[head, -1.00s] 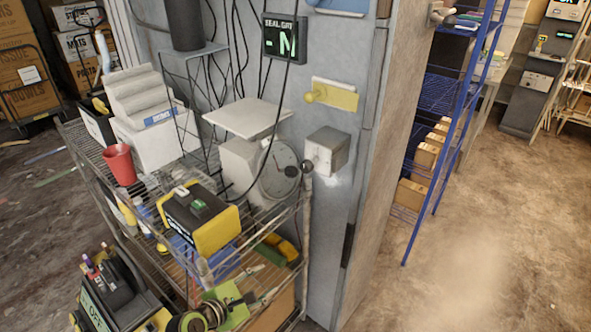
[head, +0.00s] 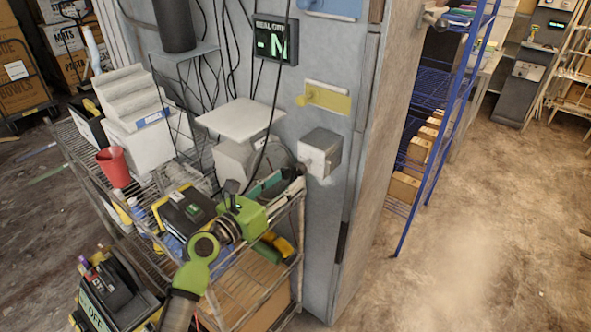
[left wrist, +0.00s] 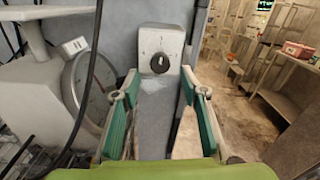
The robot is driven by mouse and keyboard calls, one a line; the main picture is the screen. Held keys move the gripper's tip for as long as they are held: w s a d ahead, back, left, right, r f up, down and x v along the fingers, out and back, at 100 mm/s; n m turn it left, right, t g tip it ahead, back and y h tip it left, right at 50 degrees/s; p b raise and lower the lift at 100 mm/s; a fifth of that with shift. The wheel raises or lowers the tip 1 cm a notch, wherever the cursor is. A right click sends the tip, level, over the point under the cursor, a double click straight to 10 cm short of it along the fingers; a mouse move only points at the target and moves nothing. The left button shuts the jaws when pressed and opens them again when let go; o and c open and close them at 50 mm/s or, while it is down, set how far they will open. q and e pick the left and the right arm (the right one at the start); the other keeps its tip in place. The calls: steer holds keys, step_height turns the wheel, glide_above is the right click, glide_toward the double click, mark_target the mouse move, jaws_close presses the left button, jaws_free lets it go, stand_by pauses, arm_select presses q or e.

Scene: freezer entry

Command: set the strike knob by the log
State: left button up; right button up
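The strike knob (left wrist: 160,63) is a dark round knob with a pale mark on the front of a grey box (head: 321,153). The box is fixed to the grey wall panel, below a yellow plate. My left gripper (left wrist: 160,82) is open and empty. Its two green-padded fingers point at the box, with the knob between and beyond the tips in the left wrist view. In the head view the left gripper (head: 285,182) is just left of the box; the knob is hard to make out there. I cannot make out a readable log. My right gripper is not in view.
A wire rack (head: 285,215) with a white dial scale (head: 238,160), red cup (head: 113,166) and yellow-black device stands left of the box. A dark cable (left wrist: 93,80) hangs left of the gripper. Blue shelving (head: 440,150) and open floor lie right.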

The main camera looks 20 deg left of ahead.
mark_target(297, 172)
arm_select(q)
steer(key=x, duration=0.5)
steer(key=c, duration=1.1)
